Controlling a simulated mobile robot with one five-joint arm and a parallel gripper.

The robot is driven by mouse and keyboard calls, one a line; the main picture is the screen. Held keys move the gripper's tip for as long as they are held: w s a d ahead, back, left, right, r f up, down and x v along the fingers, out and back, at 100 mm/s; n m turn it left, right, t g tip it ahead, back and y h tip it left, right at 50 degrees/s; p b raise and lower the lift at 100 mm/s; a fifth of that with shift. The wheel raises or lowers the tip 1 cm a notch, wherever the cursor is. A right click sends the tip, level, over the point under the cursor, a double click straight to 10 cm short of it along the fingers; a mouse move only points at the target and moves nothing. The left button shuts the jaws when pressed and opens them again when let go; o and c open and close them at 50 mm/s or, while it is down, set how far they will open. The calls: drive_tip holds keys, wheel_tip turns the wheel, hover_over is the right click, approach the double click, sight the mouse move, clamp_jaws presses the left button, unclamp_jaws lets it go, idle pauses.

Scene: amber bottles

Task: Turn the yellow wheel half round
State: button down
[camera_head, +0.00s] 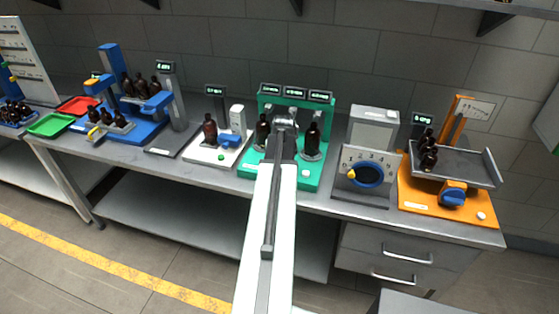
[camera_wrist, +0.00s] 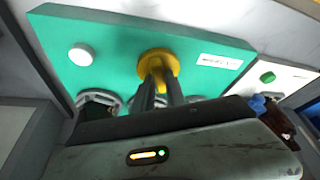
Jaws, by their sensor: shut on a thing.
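The yellow wheel (camera_wrist: 158,54) sits on the top of the green base (camera_wrist: 110,42) in the wrist view. My gripper (camera_wrist: 160,85) reaches down to the wheel with its two fingers close together on the raised yellow part at its middle. The near side of the wheel is partly hidden by the fingers. In the head view my arm lies over the green station (camera_head: 314,178) and hides the wheel and the fingertips.
Dark bottles stand on both sides of my wrist, one on the right (camera_head: 312,140) and one on the left (camera_head: 262,131). A white button (camera_wrist: 81,54) is on the green base. A white station (camera_wrist: 278,76) with a green button stands beside it.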

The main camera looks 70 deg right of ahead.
drive_tip(key=n+t+y, duration=0.1)
drive_tip(key=n, duration=0.2)
drive_tip(key=shift+s+d+n, duration=0.1)
drive_tip(key=shift+s+n, duration=0.05)
drive_tip(key=shift+n, duration=0.25)
drive_tip(key=n+y, duration=0.1)
drive_tip(key=n, duration=0.2)
drive_tip(key=shift+d+n+t, duration=0.1)
drive_tip(key=shift+n+t, duration=0.2)
drive_tip(key=shift+t, duration=0.1)
drive_tip(key=n+y, duration=0.2)
drive_tip(key=n, duration=0.3)
drive_tip(key=shift+d, duration=0.1)
drive_tip(key=shift+n, duration=0.3)
drive_tip(key=c, duration=1.4)
unclamp_jaws()
drive_tip(key=shift+o, duration=0.2)
